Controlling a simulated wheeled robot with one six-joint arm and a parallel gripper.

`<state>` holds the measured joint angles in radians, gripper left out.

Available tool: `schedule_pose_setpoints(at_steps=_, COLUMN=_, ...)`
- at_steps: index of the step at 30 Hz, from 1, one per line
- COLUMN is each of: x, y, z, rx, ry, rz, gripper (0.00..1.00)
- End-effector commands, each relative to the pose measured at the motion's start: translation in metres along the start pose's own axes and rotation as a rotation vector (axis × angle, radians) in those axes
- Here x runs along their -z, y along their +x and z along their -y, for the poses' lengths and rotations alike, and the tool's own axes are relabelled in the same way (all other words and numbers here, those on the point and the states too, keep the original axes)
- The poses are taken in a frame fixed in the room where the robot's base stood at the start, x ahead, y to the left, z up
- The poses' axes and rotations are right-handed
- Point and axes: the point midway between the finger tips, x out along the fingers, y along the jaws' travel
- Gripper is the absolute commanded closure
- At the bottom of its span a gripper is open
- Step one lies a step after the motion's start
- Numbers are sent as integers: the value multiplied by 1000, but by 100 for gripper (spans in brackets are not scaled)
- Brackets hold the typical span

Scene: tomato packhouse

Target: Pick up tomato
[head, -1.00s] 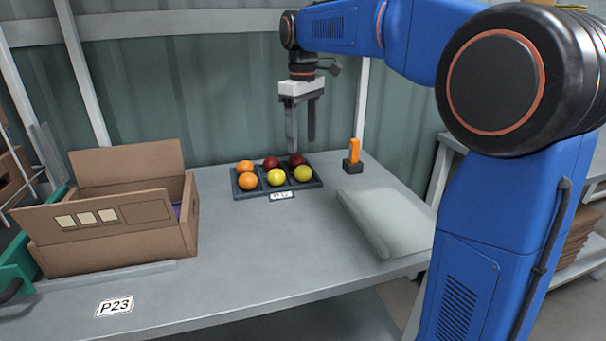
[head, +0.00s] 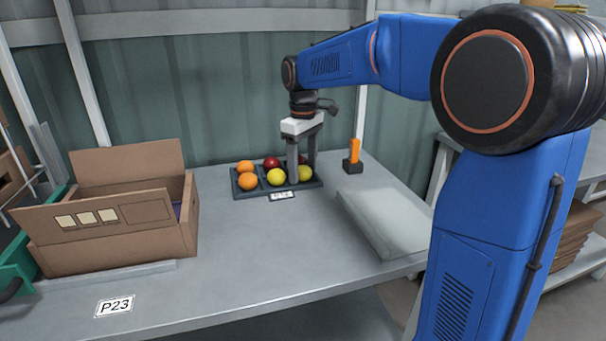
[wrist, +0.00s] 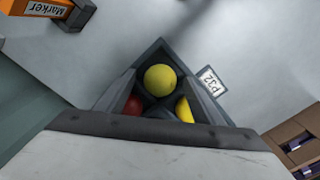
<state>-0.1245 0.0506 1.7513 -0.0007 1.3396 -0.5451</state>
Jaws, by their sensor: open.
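A dark tray (head: 254,194) holds tomatoes in two rows: orange tomatoes (head: 247,181) at left, a red one (head: 271,162) behind a yellow one (head: 276,177) in the middle, and a yellow-green tomato (head: 305,174) at front right. My gripper (head: 302,172) is open, pointing down over the right end of the tray. Its near finger stands between the yellow and yellow-green tomatoes and partly covers the red one behind. In the wrist view the yellow-green tomato (wrist: 160,80) lies between the fingers, with parts of a red (wrist: 133,105) and a yellow tomato (wrist: 184,110) nearer. Contact cannot be told.
An orange marker block in a dark holder (head: 353,166) stands right of the tray. A grey-white flat pad (head: 387,222) lies at the right front. An open cardboard box (head: 110,235) stands at left. The table (head: 240,255) between them is clear.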

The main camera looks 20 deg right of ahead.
Motion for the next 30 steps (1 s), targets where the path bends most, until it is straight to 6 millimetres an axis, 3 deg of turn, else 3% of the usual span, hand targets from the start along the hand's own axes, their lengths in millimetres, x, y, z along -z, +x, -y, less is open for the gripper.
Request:
schedule_pose_setpoints(at_steps=4, x=0, y=0, z=0, rx=0, ry=0, rz=0, gripper=41)
schedule_pose_setpoints(at_steps=8, x=0, y=0, z=0, rx=0, ry=0, rz=0, gripper=72)
schedule_pose_setpoints(at_steps=20, x=0, y=-5, z=0, rx=-1, ry=0, rz=-1, gripper=72)
schedule_pose_setpoints(at_steps=30, x=1, y=-60, z=0, rx=-1, ry=0, rz=-3, gripper=72)
